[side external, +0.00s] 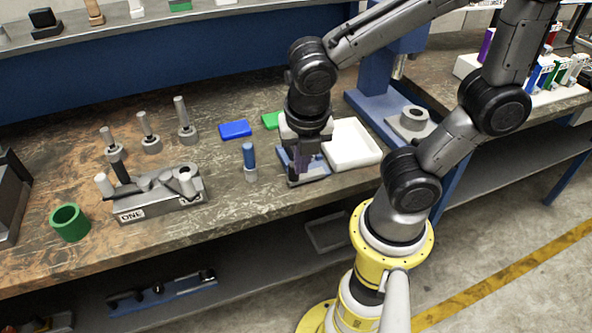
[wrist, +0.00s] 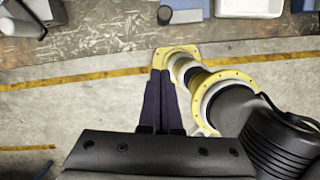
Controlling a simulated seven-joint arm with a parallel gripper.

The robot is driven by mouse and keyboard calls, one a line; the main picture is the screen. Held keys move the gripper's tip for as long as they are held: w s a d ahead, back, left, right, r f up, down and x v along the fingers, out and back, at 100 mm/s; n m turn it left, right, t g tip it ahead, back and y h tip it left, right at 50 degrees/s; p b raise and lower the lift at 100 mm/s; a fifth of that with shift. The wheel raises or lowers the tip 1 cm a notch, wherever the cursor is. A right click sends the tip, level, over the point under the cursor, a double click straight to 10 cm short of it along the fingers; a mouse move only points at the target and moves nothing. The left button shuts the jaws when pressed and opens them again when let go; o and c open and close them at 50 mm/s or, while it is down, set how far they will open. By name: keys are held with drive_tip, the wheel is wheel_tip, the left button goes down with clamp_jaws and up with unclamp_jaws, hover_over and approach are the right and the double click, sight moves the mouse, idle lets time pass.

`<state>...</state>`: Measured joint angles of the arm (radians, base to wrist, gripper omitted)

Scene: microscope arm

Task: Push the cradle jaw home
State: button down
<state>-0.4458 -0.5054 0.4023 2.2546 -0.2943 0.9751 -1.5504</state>
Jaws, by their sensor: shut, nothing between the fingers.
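A small cradle (side external: 309,174) with a blue-grey base and grey end parts sits near the bench's front edge in the side view. It is partly hidden behind my gripper, so I cannot tell how far its jaw is pushed in. My gripper (side external: 300,169) points down at the cradle, fingers together and empty. I cannot tell whether the fingers touch the jaw. In the wrist view my gripper (wrist: 161,73) shows two dark purple fingers side by side. A blue-grey piece, likely the cradle (wrist: 186,7), shows at the top edge beyond the fingertips.
A white tray (side external: 352,146) stands just right of the cradle. A blue-topped peg (side external: 249,160) stands to its left, with a blue block (side external: 235,130) and a green block (side external: 271,120) behind. A grey fixture marked "ONE" (side external: 160,194) and a green cup (side external: 70,222) are farther left.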

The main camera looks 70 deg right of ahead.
drive_tip(key=x, duration=0.3)
drive_tip(key=d+x, duration=0.1)
drive_tip(key=x, duration=0.2)
drive_tip(key=w+x, duration=0.1)
drive_tip(key=x, duration=0.2)
drive_tip(key=shift+d+r, duration=0.2)
drive_tip(key=shift+r, duration=0.05)
drive_tip(key=shift+w+d, duration=0.55)
drive_tip(key=shift+d, duration=0.3)
drive_tip(key=shift+w+d, duration=1.45)
drive_tip(key=shift+w, duration=0.05)
drive_tip(key=shift+s+a, duration=0.1)
